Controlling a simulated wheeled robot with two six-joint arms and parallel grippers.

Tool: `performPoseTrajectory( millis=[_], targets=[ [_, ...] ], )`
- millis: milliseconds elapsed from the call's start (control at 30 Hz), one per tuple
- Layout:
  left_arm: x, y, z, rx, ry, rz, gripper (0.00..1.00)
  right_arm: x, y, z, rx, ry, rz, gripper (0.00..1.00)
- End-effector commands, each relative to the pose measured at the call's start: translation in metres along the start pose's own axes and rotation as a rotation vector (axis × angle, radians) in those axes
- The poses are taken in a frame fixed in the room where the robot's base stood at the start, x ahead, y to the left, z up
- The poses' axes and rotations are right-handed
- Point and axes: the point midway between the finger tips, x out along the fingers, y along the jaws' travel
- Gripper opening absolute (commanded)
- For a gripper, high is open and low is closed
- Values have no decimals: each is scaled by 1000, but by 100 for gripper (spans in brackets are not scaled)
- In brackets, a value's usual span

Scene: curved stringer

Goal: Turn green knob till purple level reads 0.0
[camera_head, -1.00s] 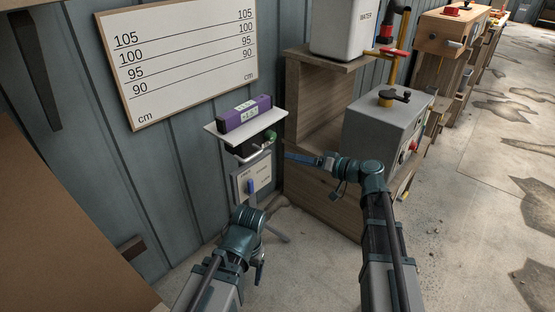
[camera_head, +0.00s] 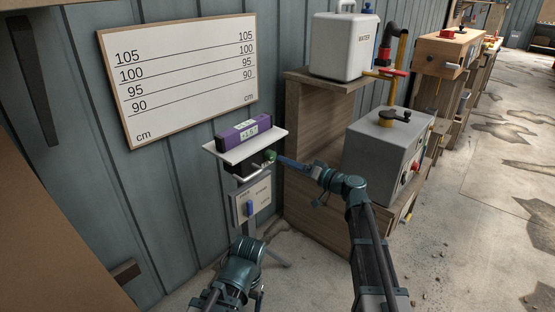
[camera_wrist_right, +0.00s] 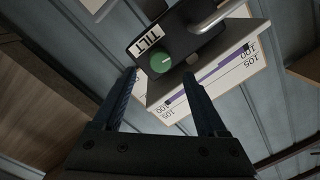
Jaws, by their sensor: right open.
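The purple level (camera_head: 243,132) lies on a white shelf plate (camera_head: 222,152) by the wall. Its display is too small to read surely. The green knob (camera_head: 270,155) sits under the plate's right end; in the right wrist view the green knob (camera_wrist_right: 160,63) shows a pale mark beside a "TILT" label (camera_wrist_right: 146,40). My right gripper (camera_head: 281,160) is open, its tips close to the knob. In the wrist view its fingers (camera_wrist_right: 160,78) stand either side of the knob, with gaps. My left arm is low in front; its fingers are not clear.
A grey box with a blue switch (camera_head: 250,208) is below the shelf. A metal handle (camera_wrist_right: 215,17) is beside the knob. A wooden cabinet (camera_head: 320,185) with a grey machine (camera_head: 385,145) stands right. A height board (camera_head: 180,80) hangs behind.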

Motion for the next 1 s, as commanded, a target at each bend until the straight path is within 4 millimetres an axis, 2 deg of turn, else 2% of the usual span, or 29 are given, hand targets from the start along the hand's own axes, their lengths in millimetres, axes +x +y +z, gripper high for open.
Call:
performPoseTrajectory(
  millis=[100, 300, 733, 767, 1000],
  targets=[
    [0, 0, 0, 0, 0, 0, 77, 22, 1, -1, 0, -2, -2, 75],
    [0, 0, 0, 0, 0, 0, 77, 43, 0, 0, 0, -1, -1, 75],
    [0, 0, 0, 0, 0, 0, 77, 50, 0, 0, 0, 1, 1, 75],
    [0, 0, 0, 0, 0, 0, 77, 50, 0, 0, 0, 1, 1, 71],
    [0, 0, 0, 0, 0, 0, 77, 50, 0, 0, 0, 0, 1, 28]
  ],
)
